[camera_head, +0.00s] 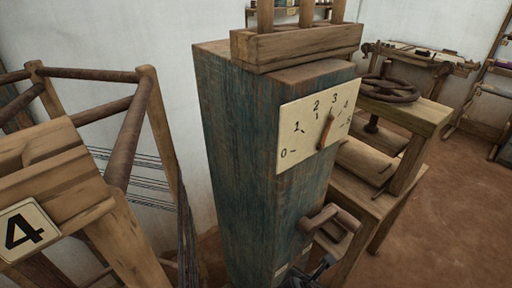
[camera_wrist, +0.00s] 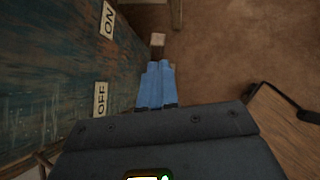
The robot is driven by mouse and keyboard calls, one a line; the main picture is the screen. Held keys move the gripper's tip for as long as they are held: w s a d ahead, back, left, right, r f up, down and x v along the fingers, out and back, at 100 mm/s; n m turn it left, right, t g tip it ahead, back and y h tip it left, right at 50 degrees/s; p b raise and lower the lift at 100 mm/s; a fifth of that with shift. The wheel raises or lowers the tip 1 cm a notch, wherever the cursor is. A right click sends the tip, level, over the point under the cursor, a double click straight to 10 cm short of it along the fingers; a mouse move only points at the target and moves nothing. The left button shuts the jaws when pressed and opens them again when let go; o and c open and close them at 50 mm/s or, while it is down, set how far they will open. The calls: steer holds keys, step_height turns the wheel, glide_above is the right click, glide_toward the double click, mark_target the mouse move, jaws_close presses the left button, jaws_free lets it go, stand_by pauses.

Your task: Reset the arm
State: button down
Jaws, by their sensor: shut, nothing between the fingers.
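My gripper (camera_wrist: 156,66) shows in the wrist view with its two blue fingers together and nothing between them. It is beside the worn teal wooden post (camera_wrist: 45,70), which carries an ON label (camera_wrist: 107,17) and an OFF label (camera_wrist: 100,98). A small wooden block or knob end (camera_wrist: 158,39) shows just beyond the fingertips; whether they touch it I cannot tell. In the head view, only a dark bit of my arm's end shows at the bottom, by the post (camera_head: 240,150). The post bears a dial plate (camera_head: 318,122) numbered 0 to 5, its wooden pointer (camera_head: 326,130) near 3.
A wooden crank handle (camera_head: 330,220) juts from the post. A bench with a wheel (camera_head: 388,90) stands behind right. A wooden frame with threads (camera_head: 128,130) and a plate marked 4 (camera_head: 25,229) stand at left. Brown floor (camera_head: 450,200) is open at right.

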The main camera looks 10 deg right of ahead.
steer(key=s+d+m+t+y, duration=0.1)
steer(key=s+m+t+y, duration=0.3)
steer(key=s+m, duration=1.05)
steer(key=s+d+r+m+t, duration=0.1)
steer(key=s+r+m+t, duration=0.1)
steer(key=s+r+m, duration=0.4)
steer(key=s+d+r+m+t+y+b, duration=0.1)
steer(key=s+r+m+t, duration=0.2)
steer(key=s+r, duration=0.9)
step_height(320, 180, up, 6)
steer(key=m, duration=0.3)
steer(key=shift+s+d, duration=0.15)
steer(key=shift+d, duration=0.25)
